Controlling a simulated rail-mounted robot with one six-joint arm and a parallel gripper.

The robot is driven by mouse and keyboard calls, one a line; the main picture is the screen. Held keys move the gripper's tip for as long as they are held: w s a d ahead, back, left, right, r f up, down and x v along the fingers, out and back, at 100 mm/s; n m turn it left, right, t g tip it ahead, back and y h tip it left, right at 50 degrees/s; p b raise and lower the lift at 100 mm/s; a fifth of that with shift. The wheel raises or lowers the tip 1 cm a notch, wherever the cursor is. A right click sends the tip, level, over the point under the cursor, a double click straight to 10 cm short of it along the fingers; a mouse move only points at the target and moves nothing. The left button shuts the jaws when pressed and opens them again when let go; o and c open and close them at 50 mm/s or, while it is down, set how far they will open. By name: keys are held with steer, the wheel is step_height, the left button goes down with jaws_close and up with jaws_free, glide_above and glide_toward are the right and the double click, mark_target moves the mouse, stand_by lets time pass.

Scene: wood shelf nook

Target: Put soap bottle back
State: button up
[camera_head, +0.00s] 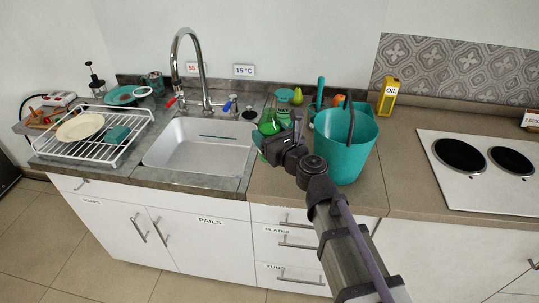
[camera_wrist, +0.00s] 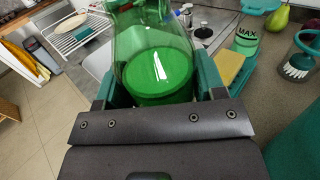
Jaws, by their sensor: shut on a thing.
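The soap bottle appears to be the green see-through bottle (camera_wrist: 152,50) in my gripper (camera_wrist: 160,88). In the wrist view the teal fingers stand on either side of it, shut on it. In the head view the bottle (camera_head: 268,122) is at my gripper (camera_head: 270,143), near the right edge of the sink, partly hidden by the gripper. From these views I cannot tell whether its base touches the counter.
A large teal bucket (camera_head: 345,150) stands close right of my gripper. Behind are a pear (camera_head: 297,96) and a yellow oil container (camera_head: 388,97). The sink (camera_head: 198,147) is left, then a dish rack (camera_head: 95,136). In the wrist view, a yellow sponge (camera_wrist: 231,68) lies nearby.

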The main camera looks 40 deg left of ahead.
step_height(320, 180, down, 8)
steer(key=b, duration=0.6)
steer(key=shift+f, duration=0.1)
steer(key=shift+r, duration=0.2)
steer(key=shift+f, duration=0.1)
steer(key=o, duration=0.6)
steer(key=shift+f, duration=0.1)
steer(key=o, duration=0.5)
